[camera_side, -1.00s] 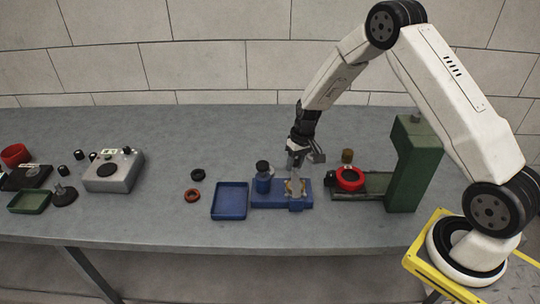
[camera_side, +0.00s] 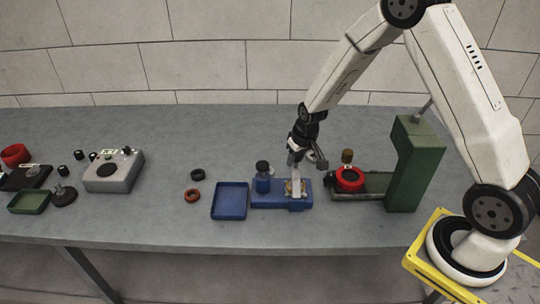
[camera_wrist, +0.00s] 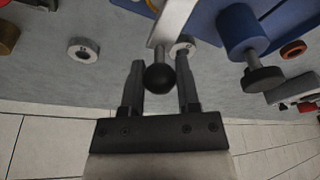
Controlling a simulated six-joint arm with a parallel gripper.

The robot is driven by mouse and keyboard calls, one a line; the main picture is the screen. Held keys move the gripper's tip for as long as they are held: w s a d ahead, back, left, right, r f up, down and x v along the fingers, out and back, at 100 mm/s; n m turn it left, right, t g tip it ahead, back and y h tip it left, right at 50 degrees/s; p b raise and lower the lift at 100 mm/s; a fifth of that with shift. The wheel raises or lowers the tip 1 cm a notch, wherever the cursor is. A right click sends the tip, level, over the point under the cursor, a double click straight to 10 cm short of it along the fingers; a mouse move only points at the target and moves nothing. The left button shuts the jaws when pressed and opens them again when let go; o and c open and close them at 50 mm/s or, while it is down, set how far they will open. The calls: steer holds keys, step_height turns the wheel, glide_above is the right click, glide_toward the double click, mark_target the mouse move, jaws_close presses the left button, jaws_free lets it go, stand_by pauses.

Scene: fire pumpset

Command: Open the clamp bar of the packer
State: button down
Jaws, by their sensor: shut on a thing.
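The packer is a low blue base (camera_side: 270,202) on the bench in the side view. A pale metal clamp bar (camera_side: 296,187) stands up from its right part toward my gripper (camera_side: 304,161). In the wrist view the bar (camera_wrist: 174,22) ends in a round black knob (camera_wrist: 160,78). The knob sits between the two fingers of my gripper (camera_wrist: 160,85), which is shut on it. A blue cylinder with a black cap (camera_side: 263,180) stands on the left of the packer; in the wrist view it is at upper right (camera_wrist: 240,35). The bar's hinge is not clear.
A blue tray (camera_side: 229,202) lies left of the packer, with a red ring (camera_side: 192,195) and black ring (camera_side: 198,174) beyond. A green press-like stand (camera_side: 409,165) and red ring-shaped part (camera_side: 350,179) stand close on the right. The bench front is clear.

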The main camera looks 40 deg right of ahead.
steer(key=shift+s+a+r, duration=0.25)
steer(key=shift+r, duration=0.15)
steer(key=s+a+r, duration=0.1)
steer(key=s+a, duration=0.1)
steer(key=s+a+r, duration=0.2)
steer(key=s+a+f, duration=0.2)
steer(key=s+a, duration=0.4)
steer(key=shift+s+a, duration=0.3)
steer(key=shift+s, duration=0.05)
stand_by(0.4)
